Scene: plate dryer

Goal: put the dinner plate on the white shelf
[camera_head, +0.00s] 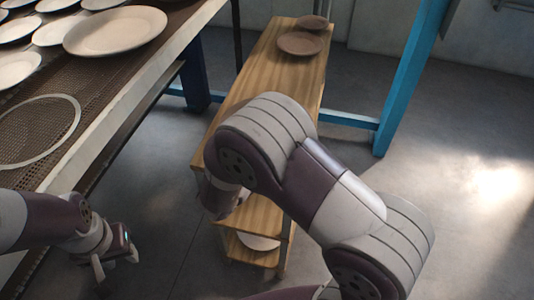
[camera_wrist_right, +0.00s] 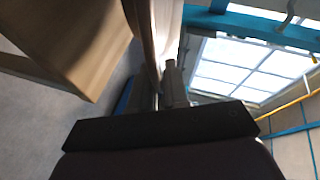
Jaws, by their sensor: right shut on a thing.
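My right arm reaches across to a wooden shelf unit (camera_head: 262,75), and its gripper is hidden behind the arm in the head view. In the right wrist view, my right gripper (camera_wrist_right: 158,85) is shut on a thin, pale tan thing (camera_wrist_right: 166,25) seen nearly edge-on, likely a plate. The wooden shelf unit's edge (camera_wrist_right: 75,40) is close at its left. The shelf boards look wood-coloured; I see no clearly white shelf. A white plate (camera_head: 258,242) lies on a lower board, partly covered. My left gripper (camera_head: 117,262) is open and empty at lower left.
A dark mesh rack (camera_head: 60,125) with a pale rail carries several pale plates, one large plate (camera_head: 115,31) near its edge. A brown plate (camera_head: 300,43) and a smaller one (camera_head: 313,22) lie on the unit's far top. A blue post (camera_head: 405,85) stands behind. Right floor is clear.

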